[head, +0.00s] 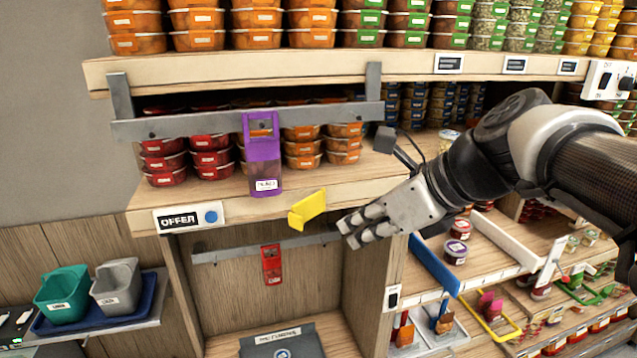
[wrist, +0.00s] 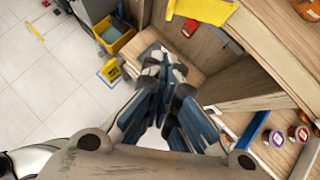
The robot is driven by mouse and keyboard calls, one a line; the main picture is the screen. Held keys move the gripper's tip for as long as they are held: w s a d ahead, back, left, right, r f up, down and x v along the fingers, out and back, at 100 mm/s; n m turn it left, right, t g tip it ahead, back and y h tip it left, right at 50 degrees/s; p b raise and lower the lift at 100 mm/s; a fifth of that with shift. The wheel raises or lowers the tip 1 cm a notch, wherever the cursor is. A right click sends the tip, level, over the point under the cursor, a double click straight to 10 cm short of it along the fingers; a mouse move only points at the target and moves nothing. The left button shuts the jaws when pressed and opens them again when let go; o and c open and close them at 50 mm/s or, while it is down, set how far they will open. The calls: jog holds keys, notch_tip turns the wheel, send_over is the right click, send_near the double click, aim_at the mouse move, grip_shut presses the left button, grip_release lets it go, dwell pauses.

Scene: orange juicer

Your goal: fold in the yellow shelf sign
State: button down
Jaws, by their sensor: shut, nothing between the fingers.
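The yellow shelf sign (head: 308,209) sticks out from the front edge of the middle shelf, right of the OFFER label. It also shows at the top of the wrist view (wrist: 205,10), beyond my fingertips. My gripper (head: 350,232) is just right of the sign and slightly lower, in front of the shelf edge. Its fingers are shut with nothing between them. In the wrist view the closed fingers (wrist: 165,75) point toward the shelf, and a gap shows between them and the sign. I cannot tell the exact depth between them.
A purple holder (head: 264,165) hangs from a metal rail (head: 200,125) above the sign. A red tag (head: 271,264) hangs from a lower rail. The OFFER label (head: 190,217) is left on the shelf edge. A blue divider (head: 434,264) stands below right of my gripper.

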jog(key=w+a+f, duration=0.4)
jog(key=w+a, duration=0.1)
jog(key=a, duration=0.1)
jog(key=shift+w, duration=0.15)
jog(key=shift+a+p, duration=0.1)
jog(key=shift+p, duration=0.3)
